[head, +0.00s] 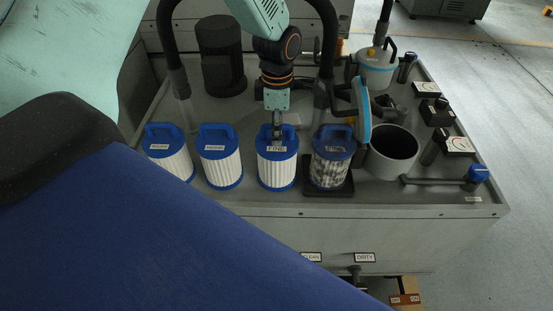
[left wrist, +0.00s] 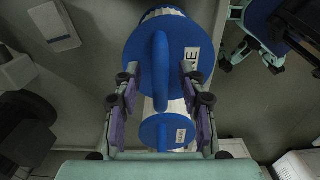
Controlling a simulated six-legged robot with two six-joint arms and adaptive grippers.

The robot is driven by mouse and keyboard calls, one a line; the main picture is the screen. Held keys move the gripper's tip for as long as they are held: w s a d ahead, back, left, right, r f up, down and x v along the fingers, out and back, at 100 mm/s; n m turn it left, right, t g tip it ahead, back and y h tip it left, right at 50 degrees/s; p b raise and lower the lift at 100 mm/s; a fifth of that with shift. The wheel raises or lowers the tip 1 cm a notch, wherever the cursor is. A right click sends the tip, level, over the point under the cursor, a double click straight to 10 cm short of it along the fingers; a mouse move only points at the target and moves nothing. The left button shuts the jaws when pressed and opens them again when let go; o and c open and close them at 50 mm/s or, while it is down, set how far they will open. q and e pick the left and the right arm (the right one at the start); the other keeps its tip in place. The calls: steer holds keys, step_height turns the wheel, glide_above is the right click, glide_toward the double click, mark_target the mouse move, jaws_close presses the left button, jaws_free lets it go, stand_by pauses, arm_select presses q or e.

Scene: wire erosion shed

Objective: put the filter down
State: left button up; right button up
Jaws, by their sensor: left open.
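A white pleated filter (head: 277,170) with a blue cap and a label reading FINE stands upright on the grey bench, third from left in a row. My left gripper (head: 277,140) is directly above it, pointing down. In the left wrist view the filter's blue cap (left wrist: 145,50) and handle are close up. There my left gripper (left wrist: 162,100) is open, with its fingers apart on either side of the handle. The filter's base looks to rest on the bench. My right gripper is not in view.
Two more white filters (head: 168,158) (head: 219,165) stand to the left. A dirty grey filter (head: 330,170) stands on a black pad (head: 328,191) close on the right. A grey cylindrical cup (head: 392,155), hoses and a black cylinder (head: 220,60) crowd the bench.

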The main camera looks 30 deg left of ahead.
arm_select(q)
steer(key=shift+d+r, duration=0.15)
steer(key=shift+d, duration=0.1)
steer(key=shift+s+a, duration=0.1)
steer(key=shift+a, duration=0.3)
steer(key=shift+c, duration=2.2)
steer(key=shift+d, duration=0.35)
jaws_close()
steer(key=shift+a, duration=0.3)
steer(key=shift+d, duration=0.2)
steer(key=shift+a, duration=0.1)
